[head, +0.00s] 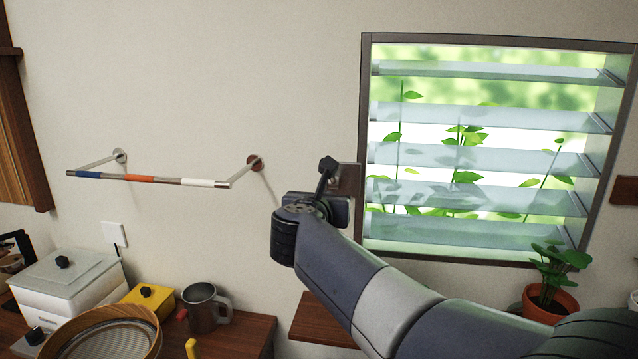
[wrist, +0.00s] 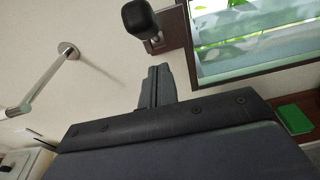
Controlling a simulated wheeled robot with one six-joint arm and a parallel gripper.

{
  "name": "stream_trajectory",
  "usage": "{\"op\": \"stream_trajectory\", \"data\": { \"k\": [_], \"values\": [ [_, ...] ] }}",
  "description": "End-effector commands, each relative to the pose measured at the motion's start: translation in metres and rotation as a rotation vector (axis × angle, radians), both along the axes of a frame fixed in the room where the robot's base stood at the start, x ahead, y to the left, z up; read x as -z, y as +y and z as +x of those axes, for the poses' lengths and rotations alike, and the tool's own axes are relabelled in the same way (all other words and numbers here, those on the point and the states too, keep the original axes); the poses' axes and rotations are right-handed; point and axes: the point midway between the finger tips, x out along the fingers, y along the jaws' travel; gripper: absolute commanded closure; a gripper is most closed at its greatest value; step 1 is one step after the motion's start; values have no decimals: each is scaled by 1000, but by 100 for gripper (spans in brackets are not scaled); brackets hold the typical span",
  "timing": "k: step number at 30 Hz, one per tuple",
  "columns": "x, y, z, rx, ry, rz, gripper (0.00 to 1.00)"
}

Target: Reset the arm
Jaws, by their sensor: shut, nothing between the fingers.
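My arm reaches up from the lower right in the head view. Its dark wrist end stands in front of the wall, just left of the window; the fingertips are hidden there. In the wrist view my gripper (wrist: 155,82) shows its two grey fingers together, shut and empty. A black-knobbed lever (head: 327,164) on a brown wooden plate (head: 348,178) is close above my wrist in the head view. In the wrist view the black knob (wrist: 138,16) is just beyond the fingertips, with a visible gap between them.
A louvred window (head: 480,232) is at the right, with a potted plant (head: 552,285) below it. A striped rail (head: 140,179) juts from the wall at left. A grey mug (head: 203,308), yellow box (head: 150,297), sieve (head: 110,335) and white container (head: 65,285) stand at lower left.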

Motion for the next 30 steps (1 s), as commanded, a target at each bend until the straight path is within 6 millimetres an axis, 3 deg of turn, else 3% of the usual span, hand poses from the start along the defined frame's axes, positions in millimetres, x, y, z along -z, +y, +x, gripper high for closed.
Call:
{"op": "stream_trajectory", "data": {
  "k": [3,30],
  "values": [
    [12,0,-1,0,-37,-10,100],
    [49,0,-1,0,-278,-54,100]
  ]
}}
